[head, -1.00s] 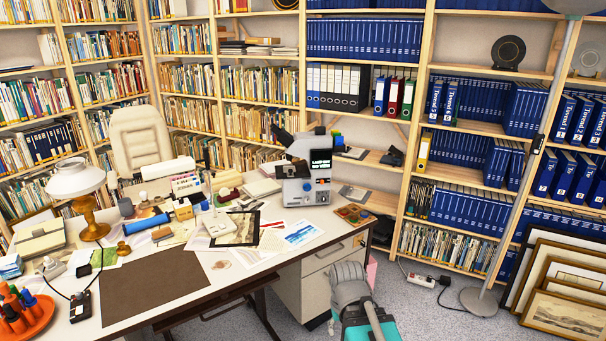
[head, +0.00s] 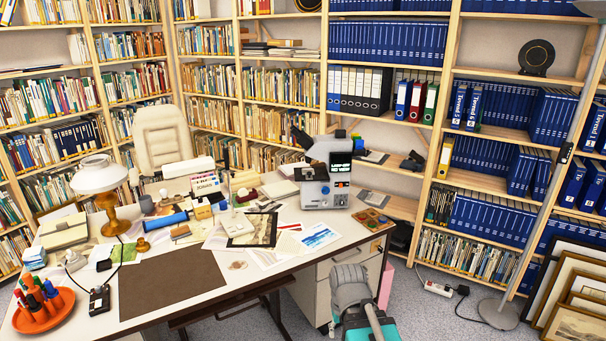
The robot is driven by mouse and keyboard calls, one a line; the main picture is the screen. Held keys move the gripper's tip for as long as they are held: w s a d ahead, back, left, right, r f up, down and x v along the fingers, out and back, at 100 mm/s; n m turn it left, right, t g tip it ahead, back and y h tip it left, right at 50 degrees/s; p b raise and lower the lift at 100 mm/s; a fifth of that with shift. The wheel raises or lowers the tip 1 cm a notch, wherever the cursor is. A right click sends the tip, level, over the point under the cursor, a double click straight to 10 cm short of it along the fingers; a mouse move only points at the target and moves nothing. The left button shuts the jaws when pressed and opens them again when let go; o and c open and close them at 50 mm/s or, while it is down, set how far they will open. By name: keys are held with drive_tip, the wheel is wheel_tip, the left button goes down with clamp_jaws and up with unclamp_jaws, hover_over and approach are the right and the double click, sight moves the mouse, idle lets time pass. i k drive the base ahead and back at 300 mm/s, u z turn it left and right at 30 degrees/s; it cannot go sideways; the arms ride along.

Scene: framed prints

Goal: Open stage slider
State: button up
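A grey microscope-like device (head: 326,172) with a small dark screen and angled black eyepieces stands on the far right part of the desk. It is the likely place of a stage slider, but the slider itself is too small to tell. My arm (head: 350,293), grey with a teal part, shows at the bottom, in front of the desk's drawer unit. My gripper's fingertips cannot be made out, and nothing is visibly held. The arm is well apart from the device.
The white desk (head: 265,262) carries papers, a brown mat (head: 172,283), a lamp (head: 100,183) and an orange tool tray (head: 43,315). Framed prints (head: 575,290) lean at right by a pole stand (head: 500,314).

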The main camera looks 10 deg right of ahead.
sight(308, 170)
drive_tip(key=i, duration=0.85)
drive_tip(key=z, duration=0.05)
